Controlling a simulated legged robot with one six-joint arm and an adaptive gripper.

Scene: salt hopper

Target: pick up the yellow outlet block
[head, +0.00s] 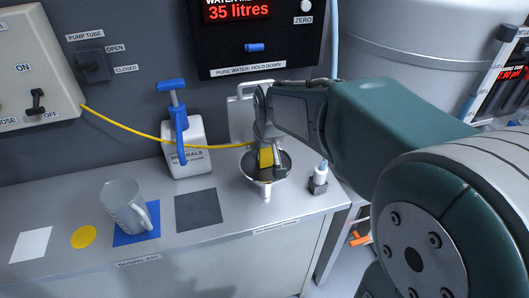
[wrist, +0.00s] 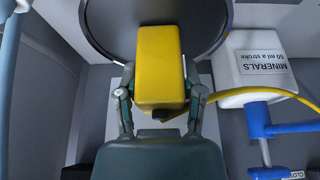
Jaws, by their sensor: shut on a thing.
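The yellow outlet block (wrist: 160,65) is between my gripper's fingers in the wrist view, with a yellow cable leaving its near end. In the head view the block (head: 266,157) shows partly, low behind the fingers, over a round metal funnel (head: 284,167). My gripper (wrist: 158,90) is shut on the block, one finger on each side of it. In the head view my gripper (head: 265,145) points down above the funnel at the back of the bench. I cannot tell whether the block touches the funnel.
A white minerals bottle (head: 186,149) with a blue pump stands left of my gripper. The yellow cable (head: 125,127) runs from the wall box across the back.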

